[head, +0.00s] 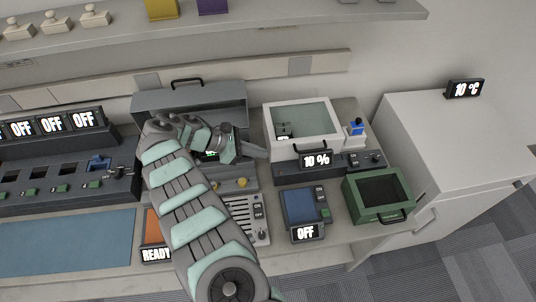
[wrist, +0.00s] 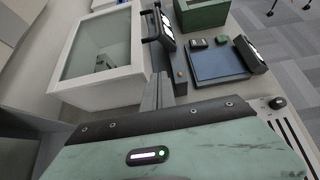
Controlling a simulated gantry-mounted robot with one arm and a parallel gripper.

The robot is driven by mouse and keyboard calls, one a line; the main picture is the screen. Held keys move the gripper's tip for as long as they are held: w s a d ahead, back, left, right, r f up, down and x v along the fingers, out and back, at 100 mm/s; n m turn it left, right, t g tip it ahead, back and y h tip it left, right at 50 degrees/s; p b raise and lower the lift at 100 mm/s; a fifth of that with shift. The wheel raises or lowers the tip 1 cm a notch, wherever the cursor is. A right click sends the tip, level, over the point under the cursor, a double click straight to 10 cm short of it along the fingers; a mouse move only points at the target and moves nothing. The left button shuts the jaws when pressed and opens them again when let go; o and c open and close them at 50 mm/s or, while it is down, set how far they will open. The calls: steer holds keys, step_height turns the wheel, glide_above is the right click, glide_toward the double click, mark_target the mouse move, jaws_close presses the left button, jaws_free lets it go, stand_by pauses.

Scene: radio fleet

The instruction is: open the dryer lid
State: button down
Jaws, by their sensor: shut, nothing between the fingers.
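No part is labelled dryer. The white box (head: 270,135) with a clear window lid (head: 306,117) and a "10 %" display (head: 316,160) fits best; its lid looks shut. A small dark item is visible through the window. My gripper (head: 262,152) is shut and empty, with its tips close to the box's front left corner; I cannot tell whether they touch. In the wrist view the shut fingers (wrist: 158,92) point along the white box's front wall (wrist: 115,80), towards a dark handle-like bar (wrist: 152,26) beside the display.
A grey case (head: 190,98) with a top handle stands left of the white box, partly hidden by my arm. A green box (head: 378,190) and a blue pad unit (head: 299,206) sit in front. A shelf (head: 230,18) runs above. A white cabinet (head: 455,135) stands at right.

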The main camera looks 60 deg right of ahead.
mark_target(287, 151)
steer(key=p+x, duration=0.1)
steer(key=x, duration=0.8)
steer(key=shift+s+f, duration=0.1)
steer(key=shift+f, duration=0.3)
steer(key=r, duration=0.1)
steer(key=d+r+p, duration=0.1)
steer(key=shift+s+r, duration=0.2)
steer(key=shift+r, duration=0.1)
steer(key=shift+s+d+r+p, duration=0.1)
steer(key=shift+s+r+p, duration=0.2)
steer(key=shift+r, duration=0.15)
steer(key=shift+w+r, duration=0.1)
steer(key=shift+r, duration=0.1)
